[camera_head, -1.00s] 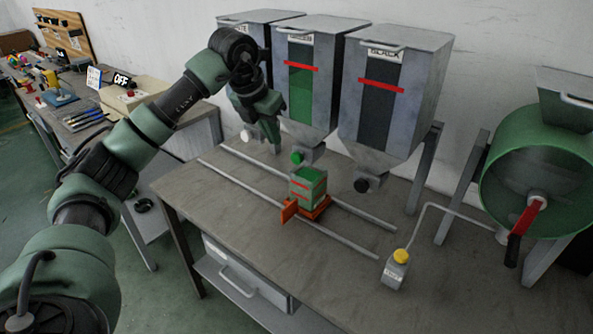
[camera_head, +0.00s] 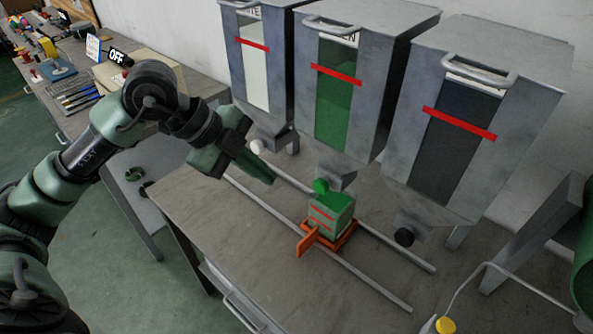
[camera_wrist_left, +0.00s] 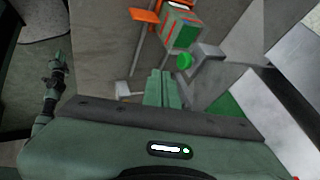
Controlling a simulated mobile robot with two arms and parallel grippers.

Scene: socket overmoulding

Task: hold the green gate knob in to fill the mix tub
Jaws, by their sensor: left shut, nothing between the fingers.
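The green gate knob (camera_head: 321,186) sticks out under the middle hopper (camera_head: 375,75), whose window shows green grains. It also shows in the left wrist view (camera_wrist_left: 184,62). The mix tub (camera_head: 331,210) stands right below it, a small box with red marks and green showing through its sides. It sits on an orange carriage (camera_head: 346,238) on the rails. My left gripper (camera_head: 268,179) is shut and empty, left of the knob and apart from it. In the left wrist view its closed fingers (camera_wrist_left: 161,75) point towards the knob. My right gripper is out of view.
A white-knobbed hopper (camera_head: 276,70) stands left and a black-knobbed hopper (camera_head: 530,100) right. Two rails (camera_head: 365,285) run along the table (camera_head: 215,215). A yellow-capped bottle (camera_head: 446,326) is at the lower right. The table front left of the carriage is clear.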

